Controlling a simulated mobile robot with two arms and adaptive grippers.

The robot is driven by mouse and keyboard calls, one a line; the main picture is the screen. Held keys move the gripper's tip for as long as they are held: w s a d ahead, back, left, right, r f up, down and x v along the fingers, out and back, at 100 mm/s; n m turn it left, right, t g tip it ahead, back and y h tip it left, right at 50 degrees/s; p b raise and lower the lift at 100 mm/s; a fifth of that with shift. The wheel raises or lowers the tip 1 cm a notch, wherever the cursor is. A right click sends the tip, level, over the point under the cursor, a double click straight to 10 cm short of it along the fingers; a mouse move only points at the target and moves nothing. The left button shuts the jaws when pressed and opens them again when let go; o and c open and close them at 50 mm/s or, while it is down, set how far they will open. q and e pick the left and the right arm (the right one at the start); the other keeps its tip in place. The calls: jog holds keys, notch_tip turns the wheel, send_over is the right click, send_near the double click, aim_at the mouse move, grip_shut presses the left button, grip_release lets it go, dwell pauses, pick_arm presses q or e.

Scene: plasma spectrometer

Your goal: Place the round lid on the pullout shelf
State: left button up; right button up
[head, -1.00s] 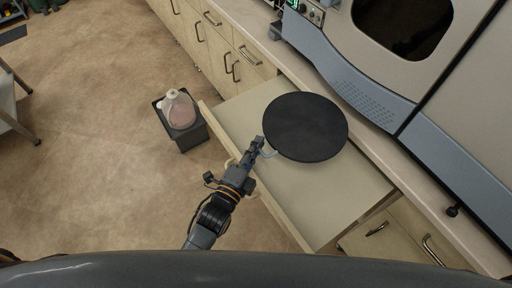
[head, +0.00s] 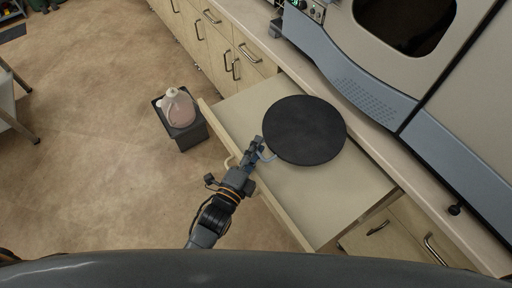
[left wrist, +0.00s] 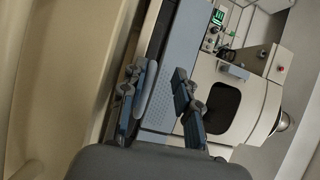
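The round lid (head: 304,131) is a flat black disc with a small pale handle (head: 268,154) at its near left edge. In the head view it lies over the pale pullout shelf (head: 325,205), its far edge close to the counter front. I cannot tell whether it rests fully on the shelf. My left gripper (head: 257,150) is at the handle, beside the disc's near left edge. My right gripper is not in view.
A large grey and white instrument (head: 420,90) stands on the counter (head: 388,168) behind the shelf. A jug (head: 178,107) sits on a dark box (head: 190,135) on the floor to the left. The shelf's near right part is bare.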

pick_arm(q)
jog(key=shift+r, duration=0.15)
jog(key=shift+s+r+p, duration=0.1)
jog(key=shift+r+p, duration=0.45)
jog(key=shift+r, duration=0.15)
jog(key=b+v, duration=0.2)
jog(key=v, duration=1)
jog(key=shift+f, duration=0.15)
jog(key=o, duration=1.4)
jog(key=shift+o, duration=0.2)
